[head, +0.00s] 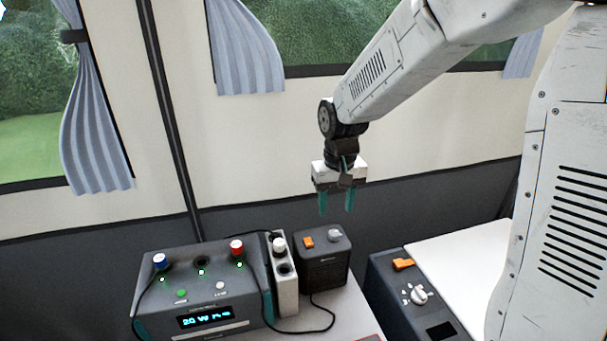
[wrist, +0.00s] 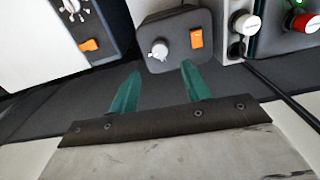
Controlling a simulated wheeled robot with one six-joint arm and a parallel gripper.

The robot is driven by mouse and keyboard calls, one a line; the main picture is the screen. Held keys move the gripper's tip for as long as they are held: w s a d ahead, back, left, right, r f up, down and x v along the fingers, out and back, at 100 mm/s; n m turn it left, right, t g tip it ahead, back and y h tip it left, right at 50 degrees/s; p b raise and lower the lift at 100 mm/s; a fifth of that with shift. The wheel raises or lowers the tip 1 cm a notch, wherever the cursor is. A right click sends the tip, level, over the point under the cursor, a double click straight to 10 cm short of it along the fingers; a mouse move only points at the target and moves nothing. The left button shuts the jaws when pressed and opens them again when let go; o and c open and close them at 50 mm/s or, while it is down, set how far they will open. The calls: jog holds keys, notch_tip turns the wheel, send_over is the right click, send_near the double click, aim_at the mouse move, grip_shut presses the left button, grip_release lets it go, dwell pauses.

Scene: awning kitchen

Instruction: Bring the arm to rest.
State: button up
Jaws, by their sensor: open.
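My gripper (head: 337,200) hangs from my bent arm with its teal fingers pointing down, in front of the tent wall. It also shows in the wrist view (wrist: 155,85), its two fingers apart with nothing between them. In the head view it appears above a small dark box (head: 322,262) with an orange switch and a grey knob. The same box (wrist: 174,42) shows just beyond the fingertips in the wrist view. I cannot tell the exact distance between the fingers and the box.
A power unit (head: 205,292) with a lit display and coloured plugs stands at the left. A narrow light socket block (head: 284,285) with a white plug stands beside it. A dark appliance (head: 418,310) with a dial and a white panel (head: 465,262) are at the right. Black cables run over the counter.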

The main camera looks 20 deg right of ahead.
jog(key=shift+s, duration=0.15)
jog(key=s+d+r, duration=0.1)
jog(key=s+r, duration=0.3)
jog(key=s, duration=0.4)
jog(key=s+d+r+t, duration=0.1)
jog(key=s+r, duration=0.2)
jog(key=s, duration=0.6)
jog(key=s+d+r, duration=0.1)
jog(key=s+r, duration=0.3)
jog(key=s, duration=0.5)
jog(key=shift+r+n, duration=0.3)
